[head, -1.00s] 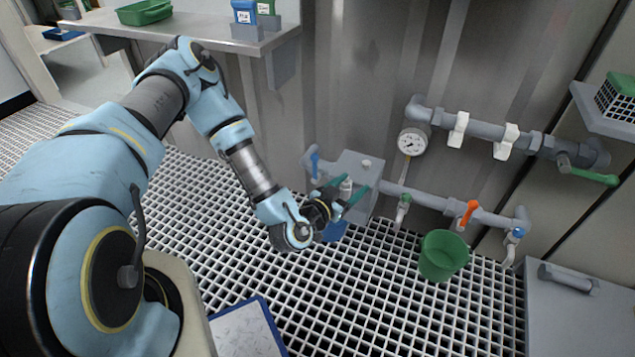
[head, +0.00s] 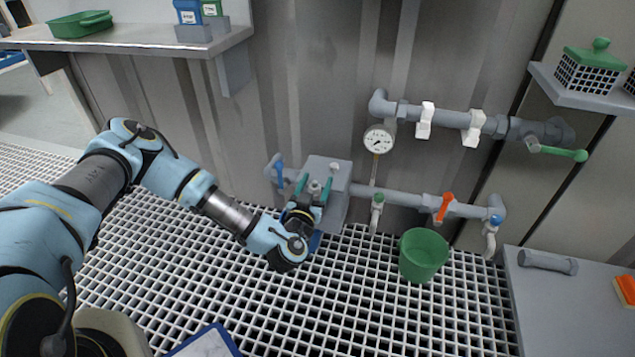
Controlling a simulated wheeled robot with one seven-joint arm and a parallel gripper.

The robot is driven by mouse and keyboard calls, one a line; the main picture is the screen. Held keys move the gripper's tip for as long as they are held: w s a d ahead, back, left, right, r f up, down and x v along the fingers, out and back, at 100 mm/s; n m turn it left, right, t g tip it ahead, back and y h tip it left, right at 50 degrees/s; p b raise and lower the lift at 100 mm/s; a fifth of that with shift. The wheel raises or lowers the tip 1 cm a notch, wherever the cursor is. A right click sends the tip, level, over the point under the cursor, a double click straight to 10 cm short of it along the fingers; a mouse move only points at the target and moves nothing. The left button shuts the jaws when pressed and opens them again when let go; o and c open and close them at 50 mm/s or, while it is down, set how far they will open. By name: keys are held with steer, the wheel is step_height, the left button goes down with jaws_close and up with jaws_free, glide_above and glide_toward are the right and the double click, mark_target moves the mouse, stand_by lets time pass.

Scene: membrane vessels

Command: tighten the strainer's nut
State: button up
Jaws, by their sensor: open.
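The strainer appears to be the grey box-shaped body (head: 334,186) on the lower pipe by the wall. A small pale fitting, perhaps its nut (head: 315,187), shows at its front between my fingers. My gripper (head: 314,188) has two teal fingers, spread apart on either side of that fitting. I cannot tell whether the fingers touch it. My gripper's dark wrist hides the lower front of the strainer. A second small round knob (head: 334,167) sits on top of the box.
A blue lever (head: 280,173) is left of the strainer. A gauge (head: 378,139), a green-handled tap (head: 377,200), an orange lever (head: 445,206) and a blue tap (head: 494,221) are to the right. A green bucket (head: 424,255) stands on the grating. A blue-edged board (head: 206,343) lies in front.

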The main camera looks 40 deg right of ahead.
steer(key=shift+x, duration=0.8)
steer(key=shift+c, duration=0.4)
jaws_close()
